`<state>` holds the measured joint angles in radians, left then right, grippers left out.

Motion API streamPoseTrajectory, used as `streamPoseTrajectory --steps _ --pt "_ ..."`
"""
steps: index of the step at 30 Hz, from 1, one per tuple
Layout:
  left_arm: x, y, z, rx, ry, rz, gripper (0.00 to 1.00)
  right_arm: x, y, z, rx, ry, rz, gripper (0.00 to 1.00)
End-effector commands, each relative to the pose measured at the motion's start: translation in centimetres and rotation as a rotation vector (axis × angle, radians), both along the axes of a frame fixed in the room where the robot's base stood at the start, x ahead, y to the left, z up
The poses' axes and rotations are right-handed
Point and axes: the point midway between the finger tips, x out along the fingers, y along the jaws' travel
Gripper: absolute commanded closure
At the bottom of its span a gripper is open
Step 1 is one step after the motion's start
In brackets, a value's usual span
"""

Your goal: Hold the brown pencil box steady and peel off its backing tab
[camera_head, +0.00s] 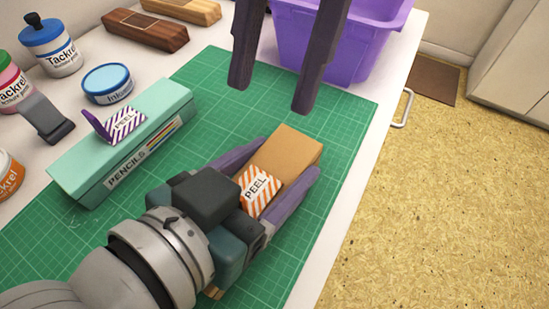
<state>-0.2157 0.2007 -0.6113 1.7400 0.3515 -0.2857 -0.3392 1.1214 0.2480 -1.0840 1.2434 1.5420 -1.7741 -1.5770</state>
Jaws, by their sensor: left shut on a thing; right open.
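The brown pencil box (286,148) lies on the green cutting mat (347,112) at the right of the mat. An orange-and-white striped backing tab (259,188) marked PEEL is on its top. My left gripper (285,158) is shut on the brown box, with one purple finger along each long side. Its body and wrist hide the near end of the box. My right gripper (272,97) is open and empty, its two dark purple fingers pointing down beyond the far end of the box.
A mint pencil box (165,105) with a purple striped tab (122,124) lies at the left. A blue inkpad (107,83), paint jars (50,48) and wooden blocks (145,30) stand behind and left. A purple bin (362,50) stands at the back right, near the table's right edge.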

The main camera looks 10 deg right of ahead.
Motion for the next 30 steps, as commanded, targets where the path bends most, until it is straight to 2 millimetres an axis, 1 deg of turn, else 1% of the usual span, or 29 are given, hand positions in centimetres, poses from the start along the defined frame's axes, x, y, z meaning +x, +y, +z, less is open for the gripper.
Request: streamPoseTrajectory --steps 1,2,12,13,21,30 --pt "-0.01 0.02 -0.01 0.0 0.0 0.0 0.46 0.0 0.0 0.0 0.0 0.0 0.0 0.5" --pt "-0.01 0.02 -0.01 0.0 0.0 0.0 0.49 0.0 0.0 0.0 0.0 0.0 0.0 0.5" --pt "-0.01 0.02 -0.01 0.001 0.001 0.0 0.87 0.0 0.0 0.0 0.0 0.0 0.0 0.5" --pt "-0.01 0.02 -0.02 0.001 0.001 0.0 0.3 0.0 0.0 0.0 0.0 0.0 0.0 0.5" --pt "-0.01 0.02 -0.01 0.0 0.0 0.0 0.0 0.0 0.0 0.0 0.0 0.0 0.0 0.5" --pt "0.0 0.02 -0.01 0.0 0.0 0.0 0.0 0.0 0.0 0.0 0.0 0.0 0.0 0.5"
